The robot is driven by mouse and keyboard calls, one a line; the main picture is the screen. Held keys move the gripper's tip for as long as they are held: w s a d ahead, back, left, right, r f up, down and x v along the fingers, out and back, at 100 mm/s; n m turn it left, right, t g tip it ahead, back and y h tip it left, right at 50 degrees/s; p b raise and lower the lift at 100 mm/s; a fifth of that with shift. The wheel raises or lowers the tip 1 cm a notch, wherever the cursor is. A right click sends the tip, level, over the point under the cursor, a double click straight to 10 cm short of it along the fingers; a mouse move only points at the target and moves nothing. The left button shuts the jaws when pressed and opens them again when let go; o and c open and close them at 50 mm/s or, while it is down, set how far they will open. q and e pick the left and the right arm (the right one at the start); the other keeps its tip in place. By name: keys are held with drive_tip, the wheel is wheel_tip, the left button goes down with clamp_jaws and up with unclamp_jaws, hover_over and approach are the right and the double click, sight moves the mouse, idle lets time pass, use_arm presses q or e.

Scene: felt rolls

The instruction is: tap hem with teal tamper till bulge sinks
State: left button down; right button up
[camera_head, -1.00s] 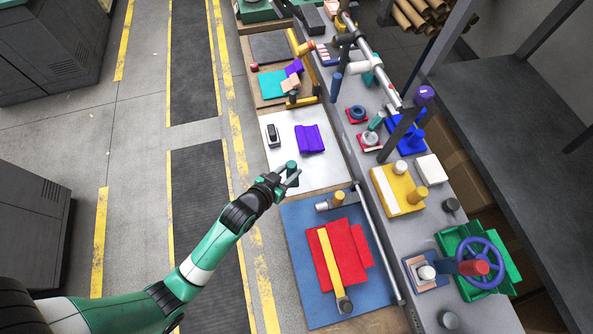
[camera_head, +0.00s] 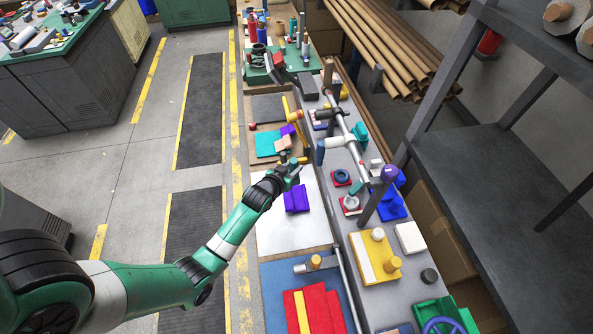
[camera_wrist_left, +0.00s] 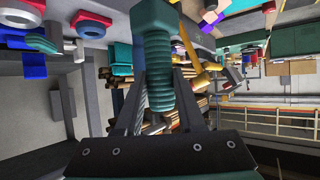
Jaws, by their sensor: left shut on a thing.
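My left gripper (camera_head: 292,172) is shut on the teal tamper (camera_wrist_left: 158,70). In the left wrist view the tamper's ribbed handle stands between the fingers, with its wider smooth end toward the top of the picture. In the head view the gripper is over the far part of the white board (camera_head: 275,238), by the far end of the folded purple felt (camera_head: 297,199). I cannot tell whether the tamper touches anything. No hem or bulge can be made out clearly. My right gripper is not in view.
Beyond the board lies a tray with teal felt (camera_head: 267,144) and small pieces. Nearer is a blue mat (camera_head: 275,290) with red felt (camera_head: 322,308). A long rail (camera_head: 343,128) and a grey bench with a yellow block (camera_head: 375,260) stand to the right.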

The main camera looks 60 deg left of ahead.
use_arm(q)
drive_tip(key=shift+f, duration=0.1)
wheel_tip(320, 180, down, 5)
drive_tip(key=b, duration=0.4)
drive_tip(key=shift+r, duration=0.3)
drive_tip(key=shift+f, duration=0.15)
wheel_tip(320, 180, down, 7)
drive_tip(key=b, duration=0.6)
drive_tip(key=shift+f+b, duration=0.15)
drive_tip(key=shift+b, duration=0.2)
wheel_tip(320, 180, up, 7)
drive_tip(key=p, duration=0.7)
drive_tip(key=shift+f+b, duration=0.25)
drive_tip(key=shift+b, duration=0.15)
